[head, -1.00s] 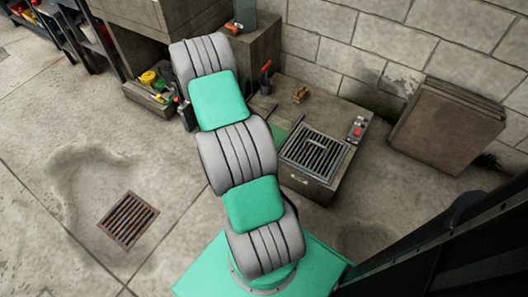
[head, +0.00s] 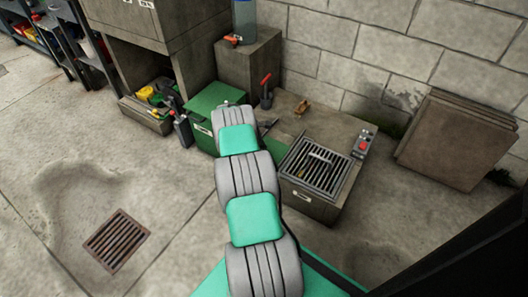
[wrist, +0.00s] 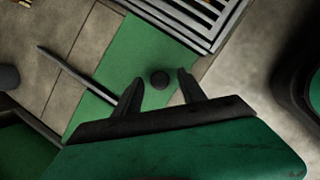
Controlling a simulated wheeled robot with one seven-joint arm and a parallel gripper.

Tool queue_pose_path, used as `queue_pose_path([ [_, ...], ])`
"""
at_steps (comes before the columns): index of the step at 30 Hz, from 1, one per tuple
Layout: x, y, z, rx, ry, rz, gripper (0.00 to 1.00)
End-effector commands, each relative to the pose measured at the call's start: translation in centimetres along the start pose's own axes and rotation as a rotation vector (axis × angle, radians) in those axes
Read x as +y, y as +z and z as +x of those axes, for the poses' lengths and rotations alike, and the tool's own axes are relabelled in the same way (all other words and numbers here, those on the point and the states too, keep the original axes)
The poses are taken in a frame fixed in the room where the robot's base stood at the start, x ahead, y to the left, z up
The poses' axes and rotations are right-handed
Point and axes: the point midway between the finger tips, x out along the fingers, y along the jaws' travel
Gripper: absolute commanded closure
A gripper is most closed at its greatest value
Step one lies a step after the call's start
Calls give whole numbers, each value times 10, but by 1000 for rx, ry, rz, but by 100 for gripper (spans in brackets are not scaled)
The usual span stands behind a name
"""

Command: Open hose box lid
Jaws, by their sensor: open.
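A green box (head: 222,97) with a pale label stands left of the far end of my arm in the head view. A flat green panel (wrist: 136,48) with a round black knob (wrist: 159,79) lies beside a metal grate in the wrist view. I cannot tell for certain which of these green surfaces is the hose box lid. My gripper (wrist: 161,74) is open, its two dark fingers on either side of the knob as seen from the wrist. I cannot tell whether they touch it. My arm hides much of this spot in the head view.
The slatted grate (head: 319,167) sits on a low concrete block, with a red-buttoned control (head: 362,144) at its right. A dark pot with a red handle (head: 266,90) stands behind. Brown slabs (head: 455,140) lean on the wall. Open floor with a drain (head: 116,240) lies left.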

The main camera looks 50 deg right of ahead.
Motion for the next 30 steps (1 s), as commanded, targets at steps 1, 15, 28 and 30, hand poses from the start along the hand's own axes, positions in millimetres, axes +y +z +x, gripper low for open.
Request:
queue_pose_path([
  [1, 0, 0, 0, 0, 0, 0, 52],
  [15, 0, 0, 0, 0, -1, 0, 88],
  [28, -1, 0, 0, 0, -3, 0, 100],
  [30, -1, 0, 0, 0, -3, 0, 100],
])
